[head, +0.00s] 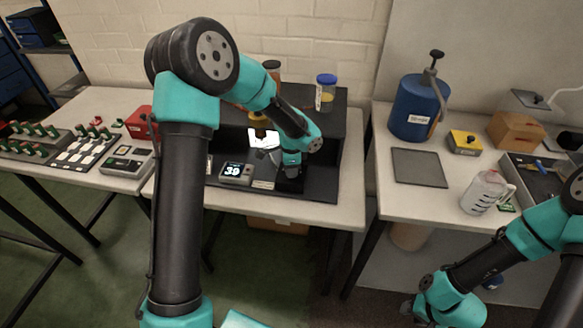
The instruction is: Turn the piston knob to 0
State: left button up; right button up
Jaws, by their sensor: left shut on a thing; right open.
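My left gripper (289,182) points down at the black bench unit (335,150) on the middle table. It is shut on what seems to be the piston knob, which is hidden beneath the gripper. A small display (236,172) to the left of the gripper reads 39. An amber-coloured cylinder part (258,120) shows behind my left arm, above a bright white patch. My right gripper (418,312) is low at the bottom edge, off the tables, and open; its fingertips are hard to make out.
A blue canister (418,108), grey mat (420,167), yellow box (464,141), cardboard box (517,130) and clear jug (483,192) stand on the right table. A blue-lidded jar (325,92) stands on the black unit. Racks and a grey device (126,161) fill the left table.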

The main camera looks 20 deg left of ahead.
pick_arm(q)
jog(key=shift+n, duration=0.3)
jog(key=n, duration=0.9)
dwell(0.5)
jog(key=shift+n, duration=0.3)
jog(key=o, duration=0.9)
jog(key=shift+r, duration=0.1)
notch_tip(320, 180, up, 17)
jog(key=shift+r, duration=0.15)
dwell(0.5)
